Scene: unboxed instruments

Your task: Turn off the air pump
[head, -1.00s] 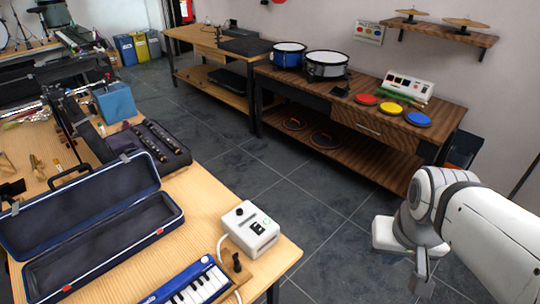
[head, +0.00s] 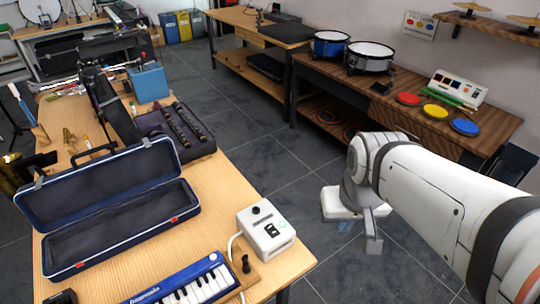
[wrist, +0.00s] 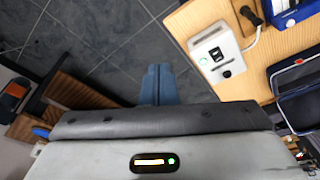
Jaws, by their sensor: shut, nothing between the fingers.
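The air pump (head: 266,230) is a white box on the front right corner of the wooden table. It has a black knob, a dark switch (head: 271,230) and a small green mark on top. In the wrist view the pump (wrist: 214,56) stands right of my fingers, with its switch (wrist: 217,54) facing the camera. My gripper (wrist: 157,85) is shut and empty, with its bluish fingers over the floor beside the table edge. In the head view my gripper (head: 345,226) is to the right of the pump, apart from it and partly hidden by my arm. The switch's setting is too small to tell.
A pale hose runs from the pump beside a blue keyboard (head: 180,288). An open dark blue case (head: 108,214) lies to the left. A dark wood bench (head: 400,100) with drums and coloured pads stands behind. Floor is free between bench and table.

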